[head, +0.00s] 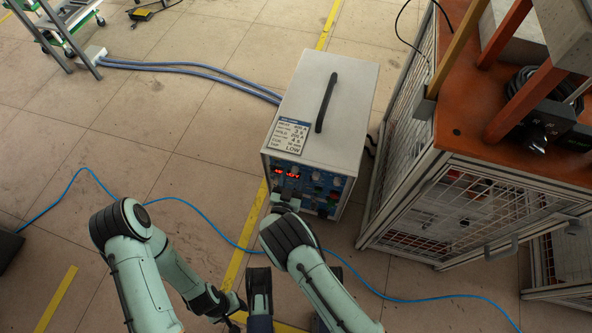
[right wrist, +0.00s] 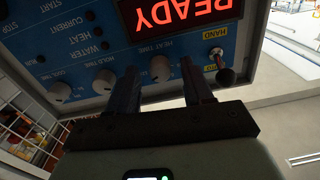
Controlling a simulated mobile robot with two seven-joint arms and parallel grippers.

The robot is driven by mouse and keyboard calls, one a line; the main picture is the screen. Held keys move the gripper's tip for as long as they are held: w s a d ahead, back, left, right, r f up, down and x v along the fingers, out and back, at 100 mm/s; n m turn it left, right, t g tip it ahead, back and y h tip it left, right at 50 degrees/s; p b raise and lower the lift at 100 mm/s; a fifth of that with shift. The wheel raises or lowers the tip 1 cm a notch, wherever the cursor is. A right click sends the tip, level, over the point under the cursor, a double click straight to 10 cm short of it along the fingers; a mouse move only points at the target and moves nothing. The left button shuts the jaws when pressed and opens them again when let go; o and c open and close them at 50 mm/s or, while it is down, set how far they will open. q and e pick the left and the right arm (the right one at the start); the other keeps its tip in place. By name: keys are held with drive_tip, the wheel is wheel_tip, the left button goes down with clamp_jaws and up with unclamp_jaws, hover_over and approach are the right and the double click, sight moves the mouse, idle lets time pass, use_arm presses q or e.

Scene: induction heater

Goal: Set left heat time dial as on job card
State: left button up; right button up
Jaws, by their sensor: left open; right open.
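The induction heater (head: 330,95) is a white box with a blue control panel. A job card (head: 289,137) lies on its top at the front edge; its small print is hard to read, but the last line ends in LOW. In the right wrist view the panel is upside down, and the heat time dial (right wrist: 160,69), a grey knob, sits between my right gripper's fingertips (right wrist: 158,72). That gripper is open, with no clear contact. In the head view my right gripper (head: 286,190) covers part of the panel. My left gripper (head: 232,303) is open, low and away from the heater.
The hold time dial (right wrist: 103,81) and cool time dial (right wrist: 60,92) sit beside the heat time dial. A toggle switch (right wrist: 226,76) is on its other side. The display (right wrist: 180,15) reads READY. A caged orange bench (head: 460,120) stands right of the heater; a blue cable (head: 205,220) crosses the floor.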

idle(0.3)
clamp_jaws()
